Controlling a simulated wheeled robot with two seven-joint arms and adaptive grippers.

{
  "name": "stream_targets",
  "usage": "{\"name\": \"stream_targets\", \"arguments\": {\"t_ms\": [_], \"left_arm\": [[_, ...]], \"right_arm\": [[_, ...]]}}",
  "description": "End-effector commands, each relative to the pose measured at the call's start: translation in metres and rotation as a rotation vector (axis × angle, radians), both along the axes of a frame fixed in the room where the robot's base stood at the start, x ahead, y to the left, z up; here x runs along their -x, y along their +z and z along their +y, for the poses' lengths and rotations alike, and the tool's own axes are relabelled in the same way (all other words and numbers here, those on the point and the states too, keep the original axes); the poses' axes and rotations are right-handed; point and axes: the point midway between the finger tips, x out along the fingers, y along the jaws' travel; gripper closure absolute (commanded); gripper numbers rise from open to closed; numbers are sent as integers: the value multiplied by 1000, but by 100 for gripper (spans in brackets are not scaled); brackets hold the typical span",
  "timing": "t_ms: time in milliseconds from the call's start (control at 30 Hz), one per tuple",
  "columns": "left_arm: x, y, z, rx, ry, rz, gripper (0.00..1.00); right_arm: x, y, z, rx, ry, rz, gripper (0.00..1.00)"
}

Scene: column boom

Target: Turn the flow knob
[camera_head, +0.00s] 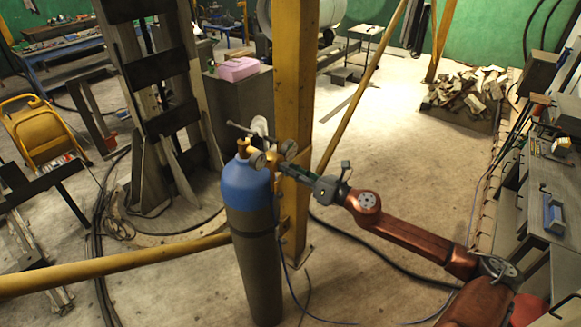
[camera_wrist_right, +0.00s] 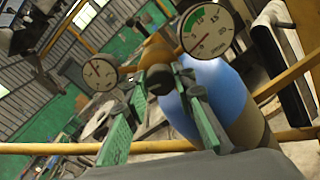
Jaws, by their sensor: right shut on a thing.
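A gas cylinder with a blue top (camera_head: 247,190) and grey body stands upright beside a yellow post. A brass regulator (camera_wrist_right: 155,50) with two round gauges, (camera_wrist_right: 211,31) and (camera_wrist_right: 100,74), sits at its top. The dark flow knob (camera_wrist_right: 157,79) faces the right wrist camera between the gauges. My right gripper (camera_head: 284,168) reaches the regulator from the right in the head view. In the wrist view its green-padded fingers (camera_wrist_right: 163,97) lie on both sides of the knob, shut on it. In the head view the gripper hides the knob. My left gripper is not in view.
The yellow post (camera_head: 293,90) stands right behind the cylinder, and a yellow rail (camera_head: 120,265) runs low to the left. A hose (camera_head: 365,242) lies on the floor. A workbench (camera_head: 545,190) is at the right. The floor beyond my arm is open.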

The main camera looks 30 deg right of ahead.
Motion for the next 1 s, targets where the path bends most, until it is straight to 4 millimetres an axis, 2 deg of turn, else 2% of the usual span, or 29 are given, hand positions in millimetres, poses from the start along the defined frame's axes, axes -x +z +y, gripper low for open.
{"name": "stream_targets", "arguments": {"t_ms": [600, 1000], "left_arm": [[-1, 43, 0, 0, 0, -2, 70], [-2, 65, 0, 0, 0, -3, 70]], "right_arm": [[-1, 3, -2, -544, -3, 223, 100], [-1, 2, -2, -822, -3, 340, 100]]}}
